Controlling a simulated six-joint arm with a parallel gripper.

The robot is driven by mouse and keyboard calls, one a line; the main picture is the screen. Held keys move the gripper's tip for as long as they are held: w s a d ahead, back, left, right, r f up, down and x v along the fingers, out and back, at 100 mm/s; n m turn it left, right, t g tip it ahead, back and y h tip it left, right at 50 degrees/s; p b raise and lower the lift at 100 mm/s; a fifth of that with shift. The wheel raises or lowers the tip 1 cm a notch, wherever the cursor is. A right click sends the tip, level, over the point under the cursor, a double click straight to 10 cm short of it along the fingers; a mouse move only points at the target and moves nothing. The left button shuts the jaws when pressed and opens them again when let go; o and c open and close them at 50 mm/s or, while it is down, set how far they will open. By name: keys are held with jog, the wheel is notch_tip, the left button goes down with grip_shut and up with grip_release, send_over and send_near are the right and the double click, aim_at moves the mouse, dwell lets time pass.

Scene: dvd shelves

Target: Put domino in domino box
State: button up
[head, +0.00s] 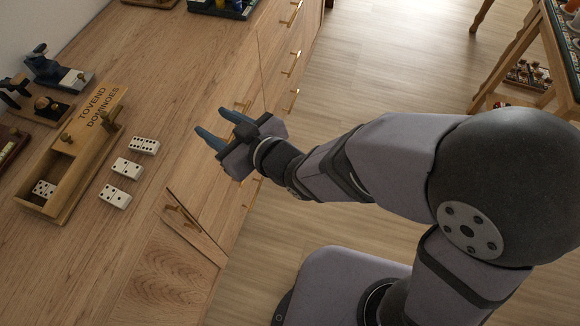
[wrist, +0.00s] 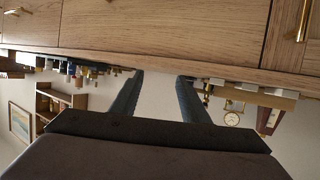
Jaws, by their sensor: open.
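Three white dominoes with black dots lie apart on the wooden cabinet top in the head view: an upper one (head: 145,146), a middle one (head: 127,168) and a lower one (head: 115,196). The long wooden domino box (head: 66,201) stands just left of them, its lettered lid (head: 97,108) covering the upper part. Another domino (head: 44,189) lies inside the open lower end. My gripper (head: 210,122) is open and empty, right of the dominoes near the cabinet's front edge. Its two fingers also show apart in the wrist view (wrist: 160,78), which appears upside down.
Dark wooden devices (head: 55,72) stand left of the box, near the wall. A dark tray (head: 222,8) sits at the far end of the cabinet top. Drawers with brass handles (head: 291,62) form the cabinet front. The top right of the dominoes is clear.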

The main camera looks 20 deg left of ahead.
jog(key=w+d+f+m+h, duration=0.2)
jog(key=w+d+f+h, duration=0.1)
jog(key=d, duration=0.5)
jog(key=w+d+f+m+h, duration=0.3)
jog(key=w+d, duration=0.1)
jog(key=d, duration=0.5)
jog(key=w+d+f+m+h, duration=0.2)
jog(key=w+d+f+h, duration=0.15)
jog(key=d, duration=0.45)
jog(key=s+d+m+g+h, duration=0.1)
jog(key=s+d+m+g, duration=0.2)
jog(key=s+d, duration=0.3)
jog(key=s+d+f+m+g+h, duration=0.1)
jog(key=s+d+m+g+h, duration=0.1)
jog(key=s+d, duration=0.4)
jog(key=d+m, duration=0.1)
jog(key=d, duration=0.3)
jog(key=shift+d+g, duration=0.25)
jog(key=shift+g, duration=0.15)
jog(key=shift+o, duration=0.4)
jog(key=shift+s+d, duration=0.15)
jog(key=shift+s, duration=0.25)
jog(key=shift+w, duration=0.15)
